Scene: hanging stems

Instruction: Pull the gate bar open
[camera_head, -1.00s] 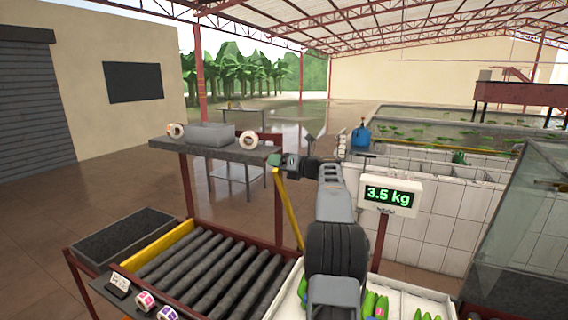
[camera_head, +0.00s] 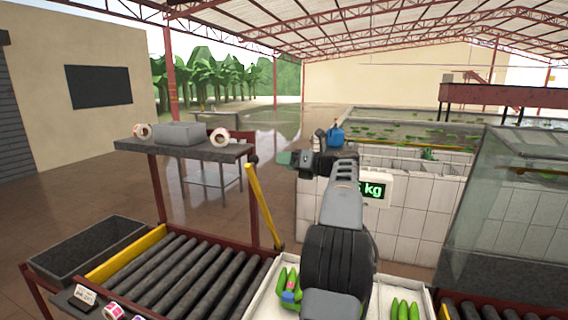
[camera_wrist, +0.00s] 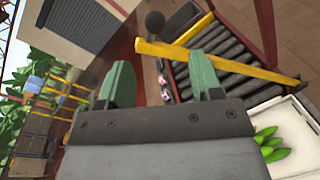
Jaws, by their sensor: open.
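The gate bar (camera_head: 264,205) is a yellow bar with a dark end, standing tilted at the right end of the roller conveyor, its top leaning left. In the wrist view the bar (camera_wrist: 215,63) crosses beyond my fingertips. My gripper (camera_head: 292,158) is right of the bar's upper end in the head view, with a visible gap between them. In the wrist view my gripper (camera_wrist: 163,72) has its two green fingers spread wide with nothing between them. The bar is not held.
The roller conveyor (camera_head: 180,275) has a yellow side rail (camera_head: 125,255). A dark shelf (camera_head: 185,148) with tape rolls and a grey bin stands behind. A white tray (camera_head: 262,290) with green bananas is below my arm. A scale display (camera_head: 374,190) is partly hidden by my arm.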

